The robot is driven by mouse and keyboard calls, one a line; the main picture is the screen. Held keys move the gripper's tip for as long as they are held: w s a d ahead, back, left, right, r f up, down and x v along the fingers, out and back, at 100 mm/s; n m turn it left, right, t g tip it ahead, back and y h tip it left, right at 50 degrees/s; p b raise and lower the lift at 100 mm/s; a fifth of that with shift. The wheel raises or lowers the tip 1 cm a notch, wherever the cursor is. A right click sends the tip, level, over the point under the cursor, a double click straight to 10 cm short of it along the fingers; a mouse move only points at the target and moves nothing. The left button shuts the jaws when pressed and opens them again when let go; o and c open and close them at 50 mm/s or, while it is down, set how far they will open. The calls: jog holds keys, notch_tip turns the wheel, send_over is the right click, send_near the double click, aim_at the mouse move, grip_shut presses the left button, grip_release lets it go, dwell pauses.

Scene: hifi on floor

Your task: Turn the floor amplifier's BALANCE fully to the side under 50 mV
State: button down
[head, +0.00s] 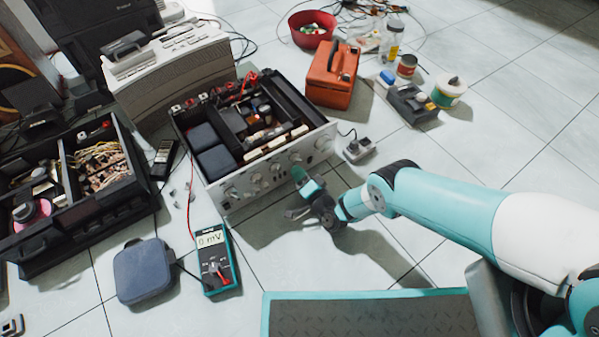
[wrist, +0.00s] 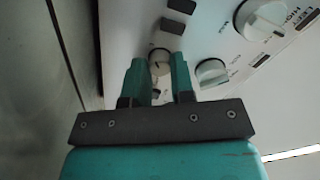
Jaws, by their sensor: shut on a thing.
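The floor amplifier (head: 231,190) has its lid off and a silver front panel with a row of knobs. My gripper (head: 299,173) is at the right part of that panel. In the wrist view my gripper (wrist: 160,72) has its two teal fingers on either side of a small pale round knob (wrist: 160,57), shut on it. The knob's label is not readable, so I cannot tell whether it is BALANCE. The teal multimeter (head: 217,260) lies on the floor in front of the amplifier, and its display reads 0 mV.
Larger knobs (wrist: 262,18) and (wrist: 212,72) sit close beside the held one. A blue-grey case (head: 143,270) lies left of the meter. Floor right of the amplifier is partly clear.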

jog(key=shift+d+n, duration=0.1)
jog(key=shift+n, duration=0.4)
jog(key=c, duration=1)
grip_release()
jog(key=shift+o, duration=0.2)
jog(key=shift+p, duration=0.3)
